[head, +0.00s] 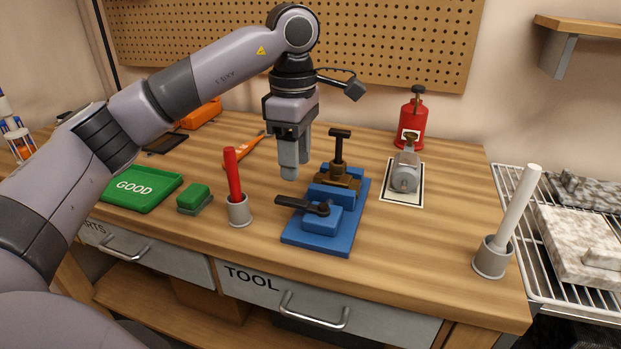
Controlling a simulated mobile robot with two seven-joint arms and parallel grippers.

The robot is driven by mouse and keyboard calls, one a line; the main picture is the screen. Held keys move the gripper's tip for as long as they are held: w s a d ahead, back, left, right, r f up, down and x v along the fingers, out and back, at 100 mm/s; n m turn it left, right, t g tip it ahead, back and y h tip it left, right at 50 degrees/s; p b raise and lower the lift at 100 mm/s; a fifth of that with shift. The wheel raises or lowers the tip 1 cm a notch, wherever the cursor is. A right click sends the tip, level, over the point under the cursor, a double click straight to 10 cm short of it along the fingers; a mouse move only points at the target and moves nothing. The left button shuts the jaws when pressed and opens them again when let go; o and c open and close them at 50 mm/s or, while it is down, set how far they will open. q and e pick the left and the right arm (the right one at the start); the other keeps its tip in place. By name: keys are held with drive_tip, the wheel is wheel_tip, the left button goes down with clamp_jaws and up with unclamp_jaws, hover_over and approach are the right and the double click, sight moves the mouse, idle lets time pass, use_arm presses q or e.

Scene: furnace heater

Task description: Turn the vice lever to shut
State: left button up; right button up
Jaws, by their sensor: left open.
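A blue vice (322,222) stands on the wooden workbench near its middle. Its black lever (302,205) lies across the near side, with its free end pointing left. A brown metal piece with a dark T-shaped top (339,160) stands upright at the vice's far side. My left gripper (295,165) points down above the bench, behind and left of the vice. My right gripper is not in view.
A red rod in a grey holder (238,208) stands left of the vice; a green block (194,198) and green tray (141,188) lie farther left. A grey device (405,172), red canister (412,120) and white rod (517,205) stand to the right. Bench space before the white rod is clear.

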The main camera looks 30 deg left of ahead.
sight(296, 201)
use_arm(q)
drive_tip(key=shift+s+f, duration=0.15)
drive_tip(key=shift+f, duration=3.35)
clamp_jaws()
